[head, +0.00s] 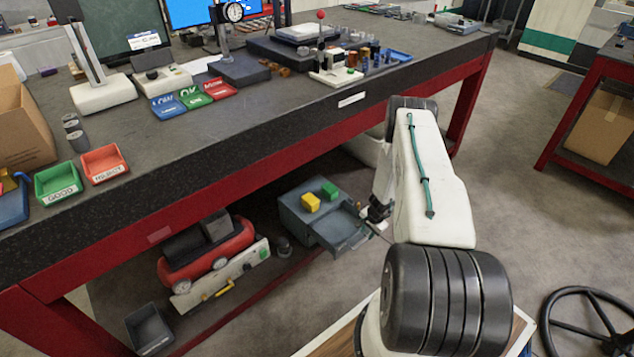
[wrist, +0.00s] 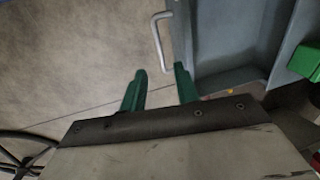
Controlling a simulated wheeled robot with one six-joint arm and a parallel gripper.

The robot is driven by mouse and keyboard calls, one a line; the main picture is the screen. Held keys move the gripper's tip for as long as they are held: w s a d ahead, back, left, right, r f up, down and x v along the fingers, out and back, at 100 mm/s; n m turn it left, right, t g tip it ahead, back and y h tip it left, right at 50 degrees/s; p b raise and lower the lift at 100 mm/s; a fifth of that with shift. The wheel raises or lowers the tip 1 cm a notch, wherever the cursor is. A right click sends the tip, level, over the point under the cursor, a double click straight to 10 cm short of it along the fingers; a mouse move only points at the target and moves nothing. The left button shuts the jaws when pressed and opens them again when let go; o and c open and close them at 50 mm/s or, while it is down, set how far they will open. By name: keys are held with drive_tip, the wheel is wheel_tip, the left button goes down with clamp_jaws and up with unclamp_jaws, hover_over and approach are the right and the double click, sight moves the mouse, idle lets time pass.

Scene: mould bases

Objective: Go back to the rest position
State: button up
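My gripper (wrist: 160,72) shows in the wrist view with its two green fingers apart and nothing between them. Just beyond the fingertips is the pale bar handle (wrist: 158,42) of a grey drawer (wrist: 225,78). The fingers look clear of the handle. In the head view my arm reaches low beside the bench, and its end is near the pulled-out drawer (head: 345,238) of a grey cabinet (head: 300,222). The fingers are too small and covered to make out there.
A yellow block (head: 310,202) and a green block (head: 329,189) sit on the cabinet. Floor is open at right, near a black wheel (head: 590,320).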

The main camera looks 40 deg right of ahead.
drive_tip(key=s+a+r+n+y, duration=0.1)
drive_tip(key=s+a+r+y, duration=0.15)
drive_tip(key=a, duration=0.45)
drive_tip(key=a+r+n+g+y, duration=0.1)
drive_tip(key=a+r+n, duration=0.3)
drive_tip(key=r, duration=0.9)
drive_tip(key=a+r+n+g, duration=0.15)
drive_tip(key=a+r, duration=0.55)
drive_tip(key=r, duration=0.7)
drive_tip(key=a+r+n+g+y, duration=0.15)
drive_tip(key=a+r, duration=0.35)
drive_tip(key=r, duration=0.8)
drive_tip(key=s+a+r+n+t+h, duration=0.1)
drive_tip(key=s+a+r+n, duration=0.2)
drive_tip(key=s+a+r, duration=0.2)
drive_tip(key=s+a+r+n+t+h, duration=0.1)
drive_tip(key=s+a+r+n+h, duration=0.1)
drive_tip(key=s+a+r, duration=0.4)
drive_tip(key=s+a+r+n+t+h, duration=0.1)
drive_tip(key=s+a+r+n, duration=0.3)
drive_tip(key=s+r, duration=0.7)
drive_tip(key=shift+s+a+r+h, duration=0.2)
drive_tip(key=shift+a+r+h, duration=0.4)
drive_tip(key=shift+a+r, duration=1.2)
